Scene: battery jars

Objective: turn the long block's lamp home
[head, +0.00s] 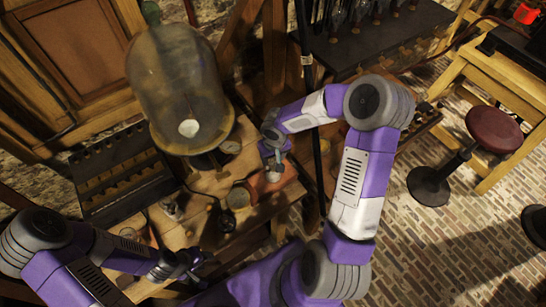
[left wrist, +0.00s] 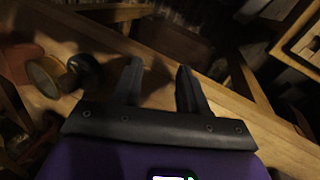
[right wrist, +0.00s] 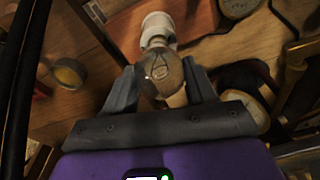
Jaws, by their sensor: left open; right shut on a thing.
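The lamp is a clear round bulb (right wrist: 160,72) standing in a white socket (right wrist: 158,27) on a reddish-brown block (right wrist: 195,18), in the right wrist view. My right gripper (right wrist: 162,82) is shut on the bulb, with one finger on each side of the glass. In the head view my right gripper (head: 274,150) reaches down over the white socket (head: 274,174) and the reddish block (head: 262,187). The bulb's seat in the socket is too small to judge. My left gripper (head: 195,265) is low over the bench's near edge; in the left wrist view it is open and empty (left wrist: 158,75).
A large glass bell (head: 178,85) stands at the back of the wooden bench (head: 205,183). A round gauge (head: 238,196) lies left of the block. In the left wrist view a brass-faced round piece (left wrist: 45,76) sits left of the fingers. A red stool (head: 494,130) stands at the right.

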